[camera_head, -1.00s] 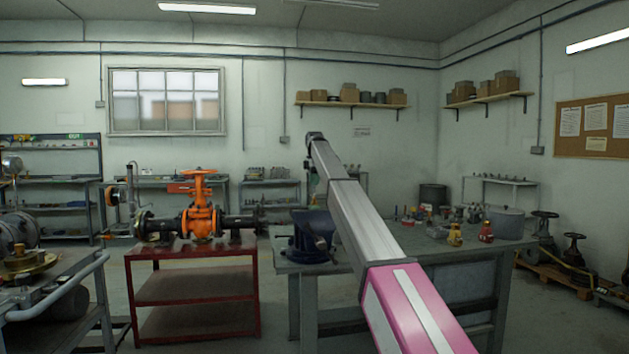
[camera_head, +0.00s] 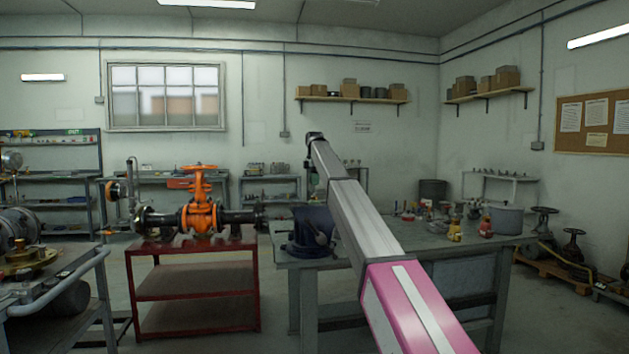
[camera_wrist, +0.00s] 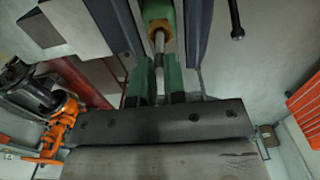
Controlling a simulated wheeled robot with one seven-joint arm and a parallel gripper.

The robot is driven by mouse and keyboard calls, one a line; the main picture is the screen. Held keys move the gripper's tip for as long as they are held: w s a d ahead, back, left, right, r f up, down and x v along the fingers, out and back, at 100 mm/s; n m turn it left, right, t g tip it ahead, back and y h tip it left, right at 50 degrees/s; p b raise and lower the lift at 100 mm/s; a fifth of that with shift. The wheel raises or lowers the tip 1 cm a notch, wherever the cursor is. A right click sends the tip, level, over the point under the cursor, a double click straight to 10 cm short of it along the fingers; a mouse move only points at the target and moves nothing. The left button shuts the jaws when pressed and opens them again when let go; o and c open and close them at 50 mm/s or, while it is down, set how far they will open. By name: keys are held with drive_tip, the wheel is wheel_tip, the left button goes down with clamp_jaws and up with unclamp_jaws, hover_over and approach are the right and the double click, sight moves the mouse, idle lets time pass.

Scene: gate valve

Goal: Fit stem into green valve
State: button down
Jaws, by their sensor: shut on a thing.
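A slim shiny metal stem (camera_wrist: 159,43) lies in the gap between the arms, in line with the brass piece. In the head view, a small green patch (camera_head: 312,183) shows above the vise beside my arm; my gripper is hidden there.
The blue vise (camera_head: 310,232) stands on the grey workbench (camera_head: 283,263); its dark jaws (camera_wrist: 197,30) flank the green part in the wrist view. An orange valve (camera_head: 200,217) stands on a red cart (camera_head: 195,285) to the left. Small parts and a pot (camera_head: 506,220) crowd the bench's right.

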drive_tip(key=shift+f, duration=1.3)
drive_tip(key=c, duration=1.1)
unclamp_jaws()
wheel_tip(320, 180, up, 11)
drive_tip(key=shift+f, duration=0.1)
drive_tip(key=shift+s, duration=0.1)
